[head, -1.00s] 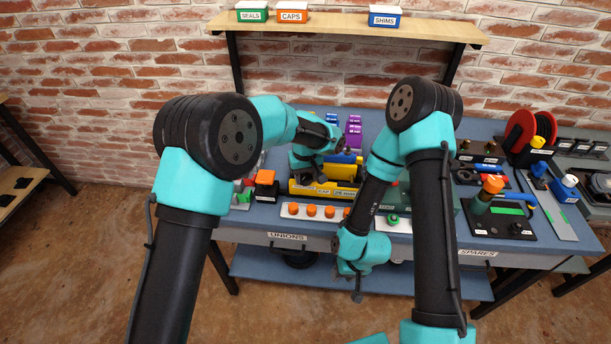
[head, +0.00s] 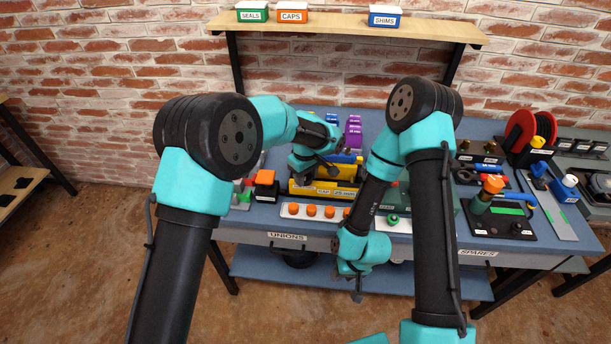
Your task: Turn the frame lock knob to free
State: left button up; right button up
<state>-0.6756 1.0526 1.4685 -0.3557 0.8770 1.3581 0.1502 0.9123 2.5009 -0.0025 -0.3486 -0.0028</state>
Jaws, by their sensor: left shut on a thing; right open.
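My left gripper (head: 329,170) is at the yellow fixture (head: 298,188) on the bench, pointing down and to the right. It is shut on a small part there, which looks to be the frame lock knob; the jaws and wrist hide nearly all of it, so its setting cannot be read. A yellow cylinder and a blue part (head: 346,158) lie right beside the jaws. My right gripper (head: 357,291) is open and empty, hanging low in front of the bench edge, apart from everything.
The blue bench (head: 250,222) is crowded. A row of orange caps (head: 311,211) lies in front of the fixture, and an orange-topped black block (head: 265,184) stands left of it.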

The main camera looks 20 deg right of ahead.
pick_arm(q)
jog(key=o, duration=0.9)
notch_tip(320, 180, up, 18)
jog(key=shift+f, duration=0.25)
jog(key=shift+f, duration=0.1)
